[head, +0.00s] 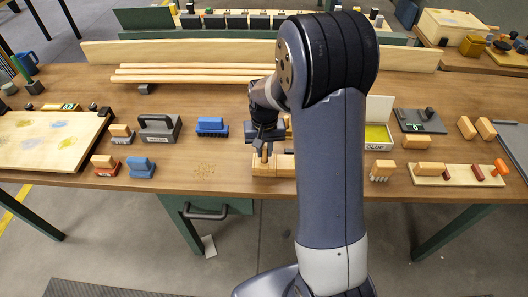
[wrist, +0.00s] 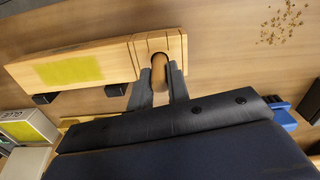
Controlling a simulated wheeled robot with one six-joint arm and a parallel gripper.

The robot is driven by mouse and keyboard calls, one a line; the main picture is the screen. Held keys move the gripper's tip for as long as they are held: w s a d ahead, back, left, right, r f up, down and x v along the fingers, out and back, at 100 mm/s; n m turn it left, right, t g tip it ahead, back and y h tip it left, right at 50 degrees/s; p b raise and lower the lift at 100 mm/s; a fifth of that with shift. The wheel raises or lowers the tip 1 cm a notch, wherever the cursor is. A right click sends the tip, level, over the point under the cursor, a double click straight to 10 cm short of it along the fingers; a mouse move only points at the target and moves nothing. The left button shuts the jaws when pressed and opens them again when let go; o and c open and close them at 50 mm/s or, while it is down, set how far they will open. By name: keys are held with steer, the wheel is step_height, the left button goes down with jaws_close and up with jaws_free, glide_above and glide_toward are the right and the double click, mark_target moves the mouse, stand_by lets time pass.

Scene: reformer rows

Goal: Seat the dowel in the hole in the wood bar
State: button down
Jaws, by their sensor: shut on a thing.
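The wood bar (wrist: 110,66) is a pale block with a yellow glue patch (wrist: 70,70) on one face and a hole at its right end in the wrist view. In the head view the bar (head: 270,164) lies near the table's front edge, partly hidden by my arm. My gripper (wrist: 160,74) is shut on the round brown dowel (wrist: 159,76), a finger on each side. The dowel's far end overlaps the hole, with a dark gap around it; how deep it sits I cannot tell. The dowel also shows below my gripper (head: 265,147) in the head view.
Wood shavings (head: 203,171) lie left of the bar. A glue box (head: 378,138) is right of my arm. Long wooden rods (head: 195,74) lie behind. The table is clear around the shavings.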

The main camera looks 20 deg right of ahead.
mark_target(264, 148)
steer(key=shift+f, duration=0.85)
steer(key=shift+f, duration=0.2)
steer(key=c, duration=1.3)
jaws_free()
steer(key=shift+c, duration=0.2)
steer(key=shift+r, duration=0.2)
step_height(264, 148, up, 12)
steer(key=shift+r+b, duration=0.1)
steer(key=shift+b, duration=0.45)
